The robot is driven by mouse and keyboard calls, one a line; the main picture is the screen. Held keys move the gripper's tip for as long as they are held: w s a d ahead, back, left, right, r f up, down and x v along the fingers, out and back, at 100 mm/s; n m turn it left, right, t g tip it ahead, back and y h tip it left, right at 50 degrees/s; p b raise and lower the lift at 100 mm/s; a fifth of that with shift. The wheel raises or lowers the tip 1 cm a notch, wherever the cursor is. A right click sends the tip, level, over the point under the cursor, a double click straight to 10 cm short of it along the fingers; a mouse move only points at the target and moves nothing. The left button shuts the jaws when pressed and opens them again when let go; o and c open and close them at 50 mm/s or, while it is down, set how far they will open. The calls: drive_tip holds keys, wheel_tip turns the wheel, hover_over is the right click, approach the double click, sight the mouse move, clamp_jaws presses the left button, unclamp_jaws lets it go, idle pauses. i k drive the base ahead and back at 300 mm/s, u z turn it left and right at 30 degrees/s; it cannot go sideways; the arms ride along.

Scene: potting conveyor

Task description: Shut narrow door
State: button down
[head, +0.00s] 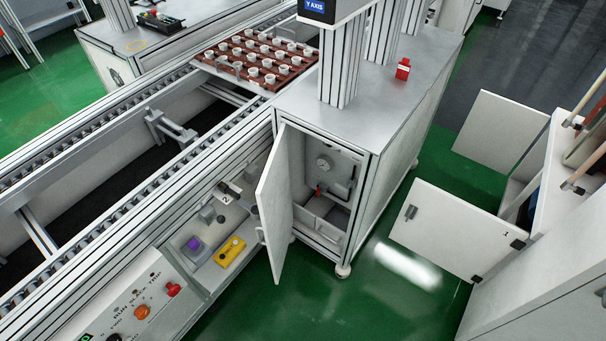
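A tall, narrow white door (276,205) stands wide open on the front of the grey cabinet (390,165) in the middle of the head view. It is attached at the left side of the opening and swings out toward me. A small handle (260,236) is on its free edge. My gripper is not in view.
At right, a white cabinet (540,240) has two wider open doors, the far one (500,131) and the near one (446,231). A conveyor (120,200) and control panel (130,310) lie left. Green floor (340,310) is clear before the grey cabinet.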

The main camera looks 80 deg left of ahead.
sight(273, 193)
drive_tip(key=k, duration=1.8)
drive_tip(key=u, duration=1.95)
drive_tip(key=i, duration=0.5)
drive_tip(key=u, duration=0.05)
drive_tip(key=k, duration=0.5)
drive_tip(key=z, duration=0.45)
drive_tip(key=i, duration=0.5)
drive_tip(key=u, duration=1.1)
